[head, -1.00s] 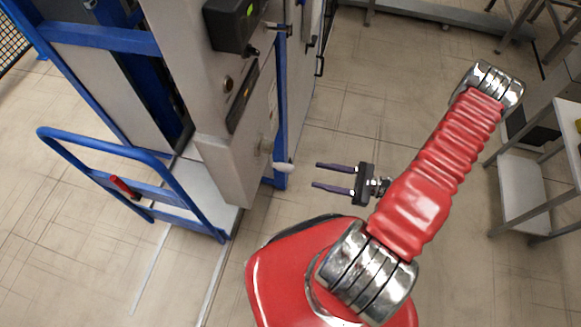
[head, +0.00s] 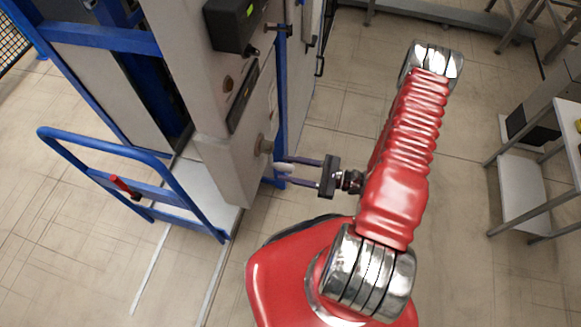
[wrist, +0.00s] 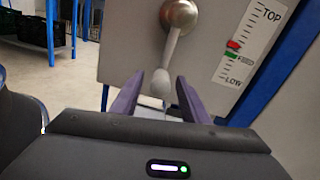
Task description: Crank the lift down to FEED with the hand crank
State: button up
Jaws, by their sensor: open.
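The hand crank's round metal hub (wrist: 180,13) sits on the grey lift panel, and its arm hangs down to a pale knob (wrist: 161,84). In the head view the crank hub (head: 264,145) is on the side of the grey cabinet. My gripper (head: 279,171) is open, its two dark fingers pointing left at the knob. In the wrist view the knob appears between the fingers, with a gap on both sides. The scale (wrist: 250,40) reads TOP, FEED and LOW; its red pointer (wrist: 233,44) is slightly above the green mark (wrist: 231,56) beside FEED.
A blue-framed cart (head: 95,145) with a red grip stands left of the cabinet. A blue post (head: 281,90) rises close beside the crank. A grey table (head: 545,140) is at the right. The floor between is clear.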

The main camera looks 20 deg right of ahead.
jog(key=shift+w+a, duration=0.15)
jog(key=shift+a, duration=0.15)
grip_shut()
dwell(0.5)
jog(key=shift+d, duration=0.2)
